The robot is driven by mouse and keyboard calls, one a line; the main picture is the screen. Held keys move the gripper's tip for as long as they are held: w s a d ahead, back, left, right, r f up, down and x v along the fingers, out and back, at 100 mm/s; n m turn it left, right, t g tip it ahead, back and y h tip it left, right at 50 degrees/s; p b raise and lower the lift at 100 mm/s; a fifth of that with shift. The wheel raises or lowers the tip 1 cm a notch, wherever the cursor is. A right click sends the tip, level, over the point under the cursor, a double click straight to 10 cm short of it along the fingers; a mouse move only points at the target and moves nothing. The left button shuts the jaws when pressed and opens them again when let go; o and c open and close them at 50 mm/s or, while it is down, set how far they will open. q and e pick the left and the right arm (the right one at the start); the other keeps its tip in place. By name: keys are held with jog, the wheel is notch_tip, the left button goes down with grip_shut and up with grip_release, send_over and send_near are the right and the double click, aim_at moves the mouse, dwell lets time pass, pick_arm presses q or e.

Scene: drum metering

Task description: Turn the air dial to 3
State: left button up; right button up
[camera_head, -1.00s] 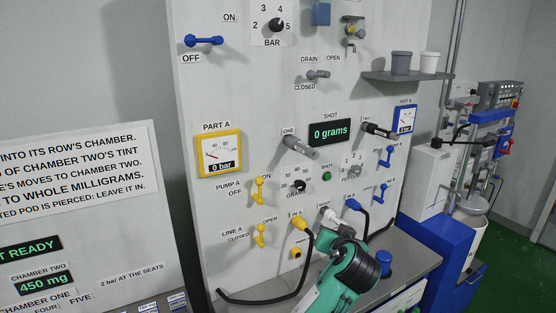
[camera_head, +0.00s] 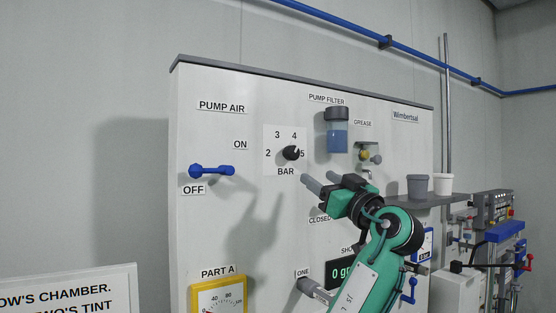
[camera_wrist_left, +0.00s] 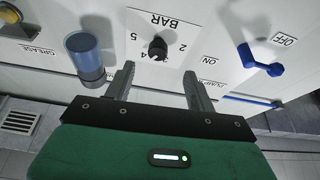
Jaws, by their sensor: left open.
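My left gripper (camera_head: 318,181) is open and empty, below and right of the dial in the head view. In the left wrist view the dial (camera_wrist_left: 158,48) appears upside down, beyond and between the open fingers (camera_wrist_left: 160,72), which do not appear to touch it. My right gripper is not in view.
A blue lever (camera_head: 212,170) between ON and OFF is left of the dial. The pump filter (camera_head: 337,130) with its blue bowl is to the right, then the grease fitting (camera_head: 369,154). A shelf with two cups (camera_head: 417,186) is farther right. The panel between lever and dial is clear.

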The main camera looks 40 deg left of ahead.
aim_at(295, 154)
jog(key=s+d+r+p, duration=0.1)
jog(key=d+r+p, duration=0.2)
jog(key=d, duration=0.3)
pick_arm(q)
jog(key=a+r, duration=0.1)
jog(key=w+a+r+p, duration=0.1)
jog(key=a, duration=0.1)
jog(key=a+r+p, duration=0.1)
jog(key=r, duration=0.1)
jog(key=shift+w+a, duration=0.4)
jog(key=p+x, duration=0.2)
jog(key=x, duration=0.1)
jog(key=shift+w+a+r, duration=0.1)
jog(key=shift+a+r, duration=0.05)
jog(key=shift+a, duration=0.15)
jog(key=shift+w+a+r+p, duration=0.25)
jog(key=shift+a+p, duration=0.35)
jog(key=shift+p, duration=0.05)
jog(key=shift+w+a, duration=0.2)
jog(key=shift+a, duration=0.3)
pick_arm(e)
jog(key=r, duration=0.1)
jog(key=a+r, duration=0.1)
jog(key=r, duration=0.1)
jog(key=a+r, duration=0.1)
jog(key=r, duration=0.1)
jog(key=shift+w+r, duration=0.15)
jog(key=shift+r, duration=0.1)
